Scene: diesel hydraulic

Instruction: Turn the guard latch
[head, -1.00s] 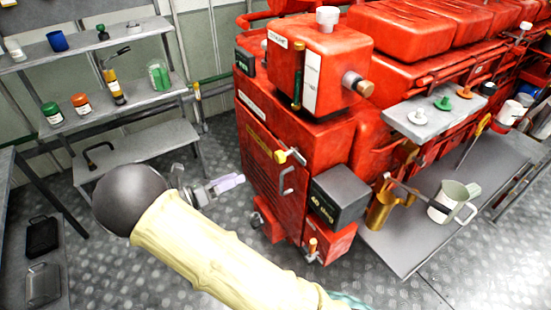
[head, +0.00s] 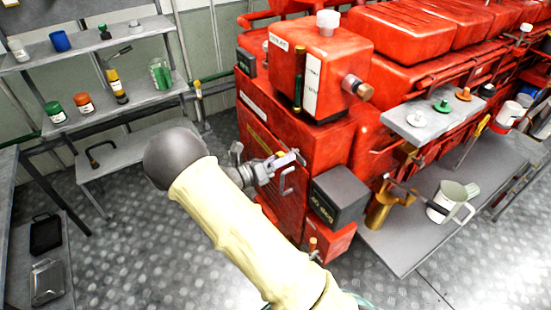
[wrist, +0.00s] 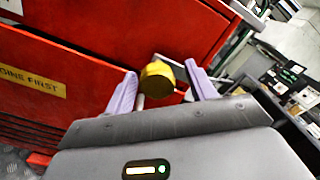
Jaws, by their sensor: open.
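The guard latch (wrist: 157,79) is a yellow knob on the red engine's guard panel. In the wrist view it lies between the two lilac fingers of my gripper (wrist: 163,88), which are open with one finger on each side of it. I cannot tell whether either finger touches it. In the head view my gripper (head: 285,162) is at the front of the red guard panel (head: 262,135), just above a grey handle (head: 287,181). There the latch is mostly hidden by the gripper.
A grey side table (head: 410,235) holds a brass jug (head: 381,208) and a white jug (head: 447,203). Metal shelves (head: 130,150) stand at the left. The floor between is clear.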

